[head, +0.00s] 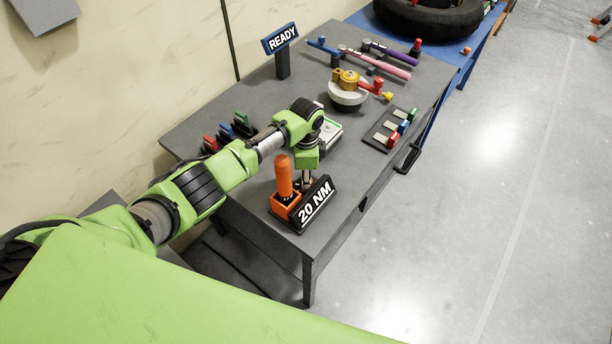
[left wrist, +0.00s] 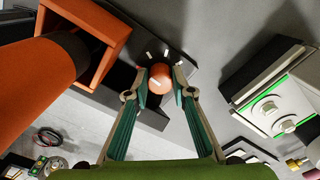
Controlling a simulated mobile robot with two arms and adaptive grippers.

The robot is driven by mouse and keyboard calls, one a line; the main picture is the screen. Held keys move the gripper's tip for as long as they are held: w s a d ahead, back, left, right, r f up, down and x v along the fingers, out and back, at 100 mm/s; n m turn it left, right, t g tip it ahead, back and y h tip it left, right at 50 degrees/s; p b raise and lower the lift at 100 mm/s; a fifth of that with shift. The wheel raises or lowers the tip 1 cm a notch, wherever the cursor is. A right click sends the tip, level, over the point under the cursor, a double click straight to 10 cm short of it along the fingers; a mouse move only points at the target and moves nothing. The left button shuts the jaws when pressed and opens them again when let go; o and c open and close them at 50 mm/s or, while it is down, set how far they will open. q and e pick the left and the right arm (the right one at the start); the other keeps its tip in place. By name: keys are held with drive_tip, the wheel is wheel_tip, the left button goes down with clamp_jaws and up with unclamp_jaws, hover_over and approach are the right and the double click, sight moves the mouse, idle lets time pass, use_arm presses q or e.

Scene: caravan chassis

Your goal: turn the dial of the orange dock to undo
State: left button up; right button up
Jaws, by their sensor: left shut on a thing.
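The orange dock (head: 286,209) stands at the near corner of the grey table, with an orange-handled tool (head: 284,175) upright in it and a "20 NM" sign (head: 317,203) beside it. My left gripper (head: 306,181) points down between the dock and the sign's far side. In the left wrist view, its two fingers (left wrist: 160,76) are closed around the round orange dial (left wrist: 160,84), one on each side. White tick marks lie on the dark base around the dial. The dock's open box (left wrist: 100,38) and the tool's handle (left wrist: 32,95) fill the left. My right gripper is not in view.
A grey device with a green edge (left wrist: 284,103) stands to the right in the left wrist view. Farther along the table are a white bowl-like stand (head: 348,96), a coloured block rack (head: 390,131) and a "READY" sign (head: 280,39). Open floor lies to the right.

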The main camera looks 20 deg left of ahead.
use_arm(q)
drive_tip(key=shift+n, duration=0.3)
idle(0.4)
drive_tip(key=o, duration=1.1)
drive_tip(key=shift+r, duration=0.1)
wheel_tip(320, 180, up, 7)
drive_tip(key=shift+w+f, duration=0.1)
drive_tip(key=shift+a+r, duration=0.15)
drive_tip(key=shift+r, duration=0.4)
